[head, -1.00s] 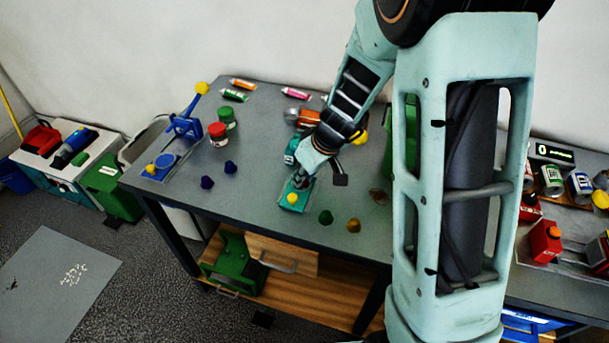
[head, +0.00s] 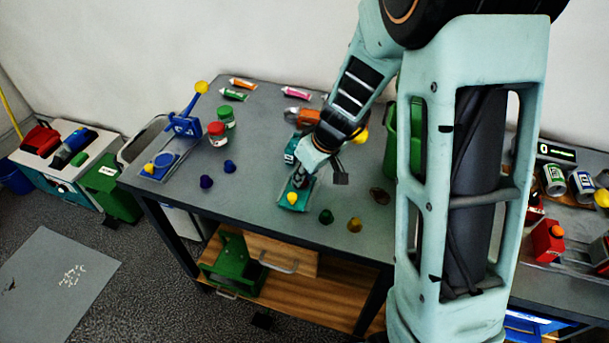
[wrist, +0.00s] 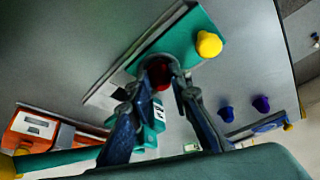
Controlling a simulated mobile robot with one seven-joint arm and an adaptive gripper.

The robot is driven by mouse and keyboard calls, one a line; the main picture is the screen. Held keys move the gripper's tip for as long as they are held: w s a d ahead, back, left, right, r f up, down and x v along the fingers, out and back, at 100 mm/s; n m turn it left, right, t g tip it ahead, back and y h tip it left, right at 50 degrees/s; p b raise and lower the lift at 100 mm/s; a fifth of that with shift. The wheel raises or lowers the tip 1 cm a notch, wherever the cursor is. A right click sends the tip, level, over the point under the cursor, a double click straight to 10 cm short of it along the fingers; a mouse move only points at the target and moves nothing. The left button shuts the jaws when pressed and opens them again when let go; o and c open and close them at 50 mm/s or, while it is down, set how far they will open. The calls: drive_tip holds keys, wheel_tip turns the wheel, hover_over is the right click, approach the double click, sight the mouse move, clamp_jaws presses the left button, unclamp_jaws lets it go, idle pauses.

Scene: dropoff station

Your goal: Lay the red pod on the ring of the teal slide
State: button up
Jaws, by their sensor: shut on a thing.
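The teal slide (head: 303,205) lies on the grey table near its front edge, with a yellow knob (head: 292,198) at its near end. In the wrist view the teal slide (wrist: 184,42) shows just beyond my fingertips, with the yellow knob (wrist: 208,44) at the right. My gripper (wrist: 160,80) is shut on the red pod (wrist: 161,76), which sits low between the fingers over the slide. The ring is mostly hidden by the pod and fingers, so I cannot tell whether they touch. In the head view my gripper (head: 299,180) points down over the slide and hides the pod.
A blue slide with a lever (head: 160,165) stands at the table's left. Red and green jars (head: 217,134) stand behind the purple pods.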

drive_tip(key=o, duration=0.8)
drive_tip(key=shift+o, duration=0.2)
drive_tip(key=shift+r+p, duration=2.35)
drive_tip(key=shift+r, duration=1.2)
drive_tip(key=shift+w, duration=0.1)
